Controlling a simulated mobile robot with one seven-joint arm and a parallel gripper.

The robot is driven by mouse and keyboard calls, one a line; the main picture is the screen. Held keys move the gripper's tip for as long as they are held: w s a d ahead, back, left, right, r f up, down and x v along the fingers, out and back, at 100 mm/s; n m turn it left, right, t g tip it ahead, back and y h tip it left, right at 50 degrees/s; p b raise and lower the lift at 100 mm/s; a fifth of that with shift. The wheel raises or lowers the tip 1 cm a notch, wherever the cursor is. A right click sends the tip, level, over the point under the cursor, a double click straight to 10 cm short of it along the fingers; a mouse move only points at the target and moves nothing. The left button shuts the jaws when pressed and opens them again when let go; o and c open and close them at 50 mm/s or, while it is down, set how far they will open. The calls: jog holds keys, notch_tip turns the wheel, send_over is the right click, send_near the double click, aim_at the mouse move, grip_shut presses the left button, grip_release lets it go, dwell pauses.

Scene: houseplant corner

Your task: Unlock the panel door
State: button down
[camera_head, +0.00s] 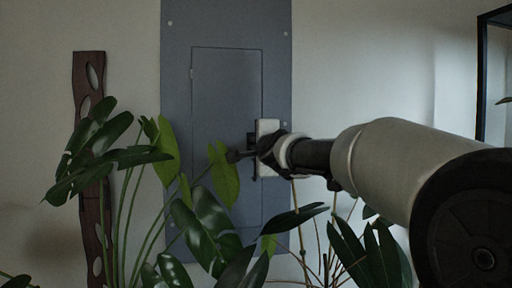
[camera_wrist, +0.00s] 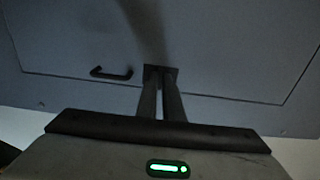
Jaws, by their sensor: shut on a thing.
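The grey panel door (camera_head: 222,100) is set in a larger grey panel on the wall and looks closed, its outline flush with the frame. In the wrist view the door surface (camera_wrist: 220,50) fills the upper part. My gripper (camera_wrist: 160,76) has its two fingers close together at a small dark lock piece (camera_wrist: 153,68) on the door. The fingertips hide most of this piece, so its turn cannot be told. A dark bar handle (camera_wrist: 111,73) sits just left of the fingers, apart from them.
A leafy houseplant (camera_head: 205,235) stands in front of the panel's lower part, its leaves close to my gripper. A dark wooden strip with holes (camera_head: 90,180) is on the wall at left. A black frame (camera_head: 482,80) stands at right.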

dwell(0.4)
jog(key=c, duration=1.9)
grip_release()
jog(key=b+v, duration=0.5)
jog(key=v, duration=1.2)
jog(key=shift+s, duration=0.2)
jog(key=shift+d+r, duration=0.1)
